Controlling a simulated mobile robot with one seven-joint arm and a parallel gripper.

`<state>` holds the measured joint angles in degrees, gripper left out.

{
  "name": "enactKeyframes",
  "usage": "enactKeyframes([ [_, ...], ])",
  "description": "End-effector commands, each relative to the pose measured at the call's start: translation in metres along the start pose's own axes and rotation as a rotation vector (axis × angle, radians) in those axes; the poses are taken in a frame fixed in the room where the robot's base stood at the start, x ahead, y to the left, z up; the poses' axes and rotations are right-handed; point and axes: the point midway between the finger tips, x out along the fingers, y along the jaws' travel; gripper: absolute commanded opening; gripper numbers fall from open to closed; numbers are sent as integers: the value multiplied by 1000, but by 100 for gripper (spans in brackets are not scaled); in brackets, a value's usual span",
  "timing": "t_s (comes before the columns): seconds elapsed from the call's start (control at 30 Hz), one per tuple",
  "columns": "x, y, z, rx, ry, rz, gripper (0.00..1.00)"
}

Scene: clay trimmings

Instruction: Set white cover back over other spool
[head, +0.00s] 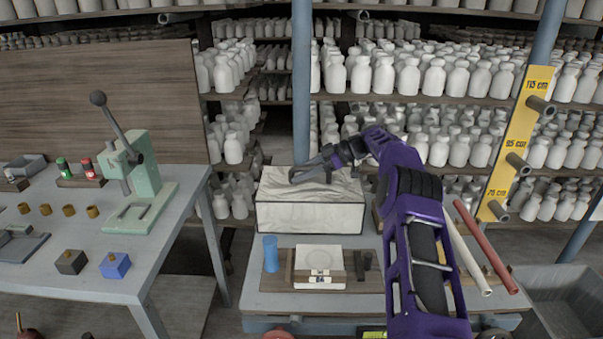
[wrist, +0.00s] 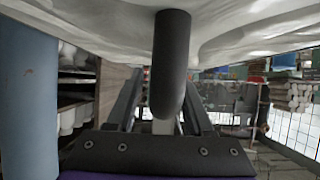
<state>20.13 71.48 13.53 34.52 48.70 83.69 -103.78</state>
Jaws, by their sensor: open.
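A large white box-like piece with a creased, draped surface (head: 310,203) stands at the back of the middle table; it may be the white cover, but I cannot be sure. Its pale surface fills the top of the wrist view (wrist: 90,22). No spool shows under it. My gripper (head: 308,168) is open, just above its top, pointing left. In the wrist view a dark rounded cylinder (wrist: 170,65) meets the pale surface in front of the fingers; I cannot tell what it is. A green spool (head: 63,165) and a red spool (head: 89,168) stand uncovered on the left table.
A green lever press (head: 140,175) stands on the left table. Shelves of white bottles fill the back.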

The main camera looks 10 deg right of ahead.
Motion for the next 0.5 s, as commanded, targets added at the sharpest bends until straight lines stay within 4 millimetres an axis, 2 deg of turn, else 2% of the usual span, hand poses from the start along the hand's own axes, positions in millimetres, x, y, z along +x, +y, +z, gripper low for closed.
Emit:
enactKeyframes([
  [0.33,-54,1,0,-1,0,4,52],
  [0.5,-70,0,0,0,1,2,52],
])
